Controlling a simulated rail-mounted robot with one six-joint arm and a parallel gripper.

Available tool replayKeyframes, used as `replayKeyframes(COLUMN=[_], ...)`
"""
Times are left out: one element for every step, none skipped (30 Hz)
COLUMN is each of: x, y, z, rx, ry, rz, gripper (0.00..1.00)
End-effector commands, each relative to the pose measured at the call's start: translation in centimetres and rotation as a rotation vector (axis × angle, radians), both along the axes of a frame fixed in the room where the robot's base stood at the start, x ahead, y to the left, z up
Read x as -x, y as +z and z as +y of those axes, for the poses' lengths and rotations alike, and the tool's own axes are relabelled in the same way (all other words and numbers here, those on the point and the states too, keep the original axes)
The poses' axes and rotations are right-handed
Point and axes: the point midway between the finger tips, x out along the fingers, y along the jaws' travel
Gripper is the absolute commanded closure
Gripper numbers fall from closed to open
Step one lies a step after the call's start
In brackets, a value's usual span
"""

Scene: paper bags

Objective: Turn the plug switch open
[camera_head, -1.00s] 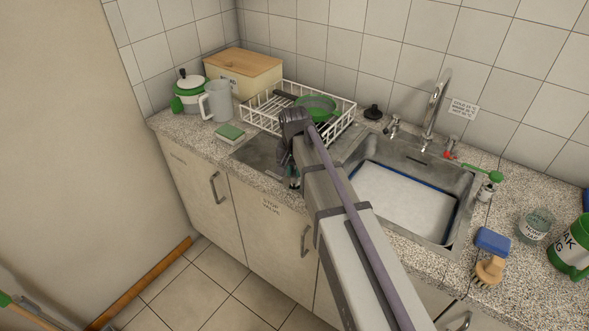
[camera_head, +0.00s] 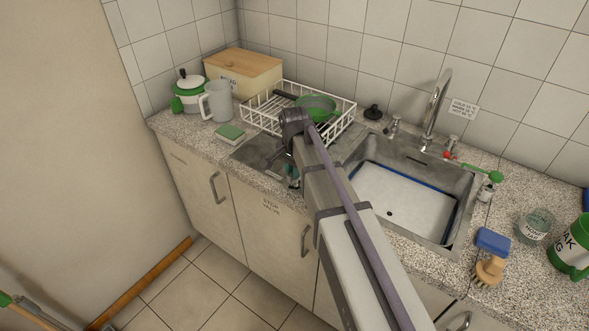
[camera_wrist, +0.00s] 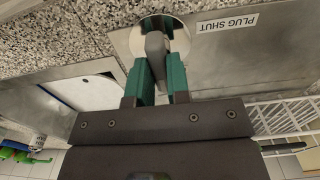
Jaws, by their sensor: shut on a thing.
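The plug switch is a dark grey lever (camera_wrist: 155,45) on a round pale plate (camera_wrist: 182,32). The plate sits at the metal edge by the speckled counter. My gripper (camera_wrist: 158,68) has green fingers, one on each side of the lever, and is shut on it. A label reading PLUG SHUT (camera_wrist: 227,23), upside down in the wrist view, lies to the right of the plate. In the head view my arm hides the switch, and only a bit of green finger shows. The sink basin (camera_head: 455,215) shows a dark drain hole (camera_head: 389,213) in its pale floor.
The white dish rack (camera_head: 262,123) with a green pan (camera_head: 316,105) stands behind my wrist. A green sponge (camera_head: 230,132) lies left. The faucet (camera_head: 436,105) rises behind the sink. A brush (camera_head: 489,270) and a blue sponge (camera_head: 493,241) are at right.

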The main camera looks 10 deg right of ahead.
Motion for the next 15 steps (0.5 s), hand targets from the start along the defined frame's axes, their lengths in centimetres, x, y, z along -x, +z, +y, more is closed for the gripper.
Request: replayKeyframes(x=[0.04, 0.04, 0.04, 0.04, 0.04, 0.04, 0.04, 0.04, 0.04, 0.04, 0.04, 0.03, 0.03, 0.03, 0.03], y=[-0.02, -0.02, -0.02, -0.02, -0.02, -0.02, -0.02, -0.02, -0.02, -0.02, -0.02, -0.02, -0.02, -0.02, -0.01], z=[-0.01, -0.01, -0.01, -0.02, -0.01, -0.01, -0.01, -0.01, -0.01, -0.01, -0.01, -0.01, -0.01, -0.01, -0.01], rx=[0.001, 0.001, 0.001, 0.001, 0.001, 0.0, 0.0, 0.0, 0.0, 0.001, 0.001, 0.0, 0.0, 0.0, 0.0], ry=[-0.002, -0.002, -0.002, -0.002, -0.002, -0.002, -0.002, -0.002, -0.002, -0.001, -0.001, -0.001, -0.001, -0.001, -0.001], rz=[0.001, 0.001, 0.001, 0.001, 0.001, 0.001, 0.001, 0.001, 0.001, 0.001, 0.001, 0.0, 0.0, 0.0, 0.0], gripper=[1.0, 1.0, 1.0, 1.0, 1.0, 1.0, 1.0, 0.8, 0.76, 0.73, 0.71, 0.67, 0.64, 0.61, 0.57])
